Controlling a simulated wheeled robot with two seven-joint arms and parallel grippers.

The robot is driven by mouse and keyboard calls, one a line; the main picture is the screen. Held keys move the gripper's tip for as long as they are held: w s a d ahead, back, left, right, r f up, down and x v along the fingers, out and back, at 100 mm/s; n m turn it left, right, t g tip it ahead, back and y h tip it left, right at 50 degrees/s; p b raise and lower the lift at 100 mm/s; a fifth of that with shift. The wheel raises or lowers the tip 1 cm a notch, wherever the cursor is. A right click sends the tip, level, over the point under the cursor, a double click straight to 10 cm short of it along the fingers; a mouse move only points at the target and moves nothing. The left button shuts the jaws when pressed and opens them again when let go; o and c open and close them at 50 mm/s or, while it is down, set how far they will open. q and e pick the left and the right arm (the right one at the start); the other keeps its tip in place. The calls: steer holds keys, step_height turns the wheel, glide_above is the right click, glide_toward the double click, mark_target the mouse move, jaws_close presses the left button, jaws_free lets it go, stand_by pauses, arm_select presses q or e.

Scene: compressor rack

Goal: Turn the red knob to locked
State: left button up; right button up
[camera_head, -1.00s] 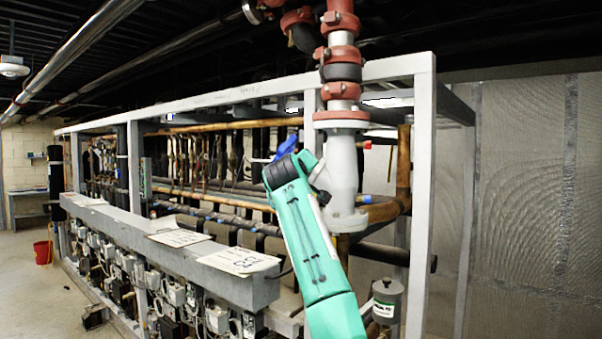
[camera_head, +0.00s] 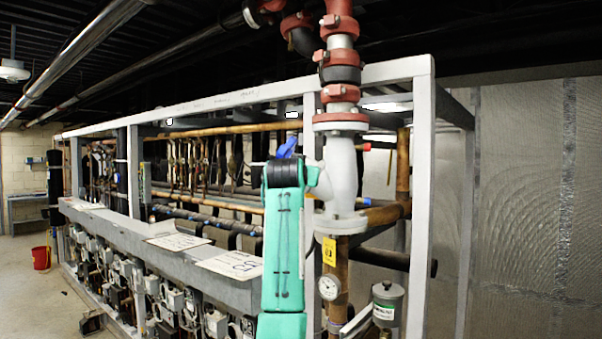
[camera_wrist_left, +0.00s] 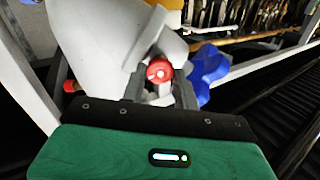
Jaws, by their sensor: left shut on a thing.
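The red knob (camera_wrist_left: 158,70), with a pale centre, shows in the left wrist view between the two grey fingers of my left gripper (camera_wrist_left: 160,86). The gripper is shut on it. A blue handle (camera_wrist_left: 208,66) is just right of the knob in that view. In the head view my teal left forearm rises upright beside the white valve body (camera_head: 343,172), and its black wrist is near the blue handle (camera_head: 287,148). The fingers and the held knob are hidden there. My right gripper is not in view.
A second red cap (camera_head: 366,147) sticks out right of the white pipe. A pale frame post (camera_head: 421,200), a gauge (camera_head: 329,288) and a grey canister (camera_head: 387,303) stand to the right. A long grey ledge (camera_head: 150,246) with paper sheets runs left.

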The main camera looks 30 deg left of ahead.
arm_select(q)
steer(key=m, duration=0.4)
steer(key=shift+m+p, duration=0.3)
steer(key=shift+p, duration=0.05)
stand_by(0.3)
steer(key=o, duration=1)
steer(key=shift+d, duration=0.1)
steer(key=shift+c, duration=0.2)
